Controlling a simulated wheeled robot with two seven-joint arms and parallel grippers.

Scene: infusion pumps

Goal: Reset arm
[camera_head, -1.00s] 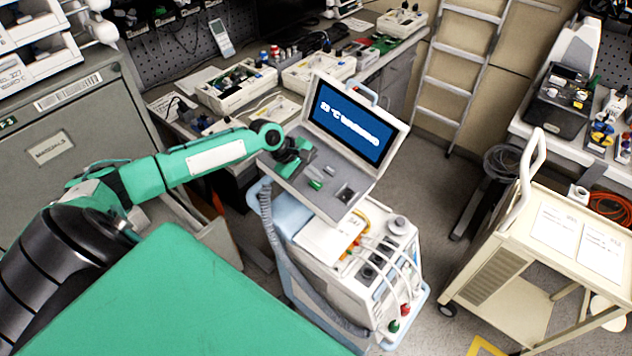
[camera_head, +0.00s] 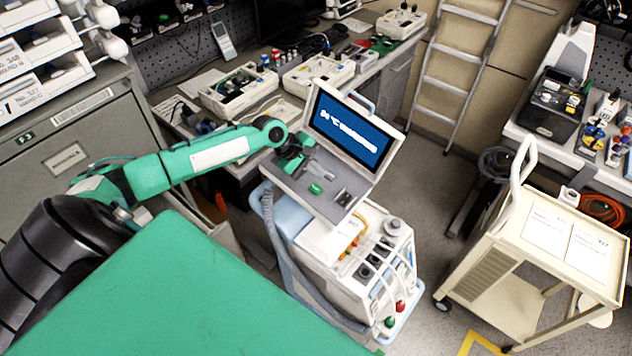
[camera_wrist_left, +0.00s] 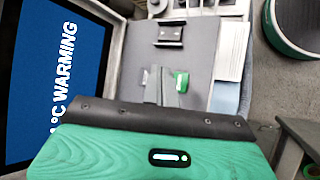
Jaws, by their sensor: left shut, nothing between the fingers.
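My left arm (camera_head: 205,155) reaches in from the left to the open grey tray (camera_head: 352,207) of a wheeled device. My left gripper (camera_head: 326,174) is shut and empty, low over the tray. A small green piece (camera_head: 315,188) lies in the tray just beside the fingers; it also shows in the left wrist view (camera_wrist_left: 182,82). The gripper's green body covers the lower part of the wrist view and hides part of the tray. The raised blue screen (camera_head: 348,128) reads "°C WARMING" in the left wrist view (camera_wrist_left: 55,80). My right gripper is out of view.
The device's white lower body (camera_head: 340,262) carries tubes and knobs. A cream cart (camera_head: 500,270) stands to the right, with floor between. A workbench with open boxes (camera_head: 240,90) lies behind my arm. A ladder (camera_head: 447,85) leans at the back. A grey cabinet (camera_head: 75,150) stands at left.

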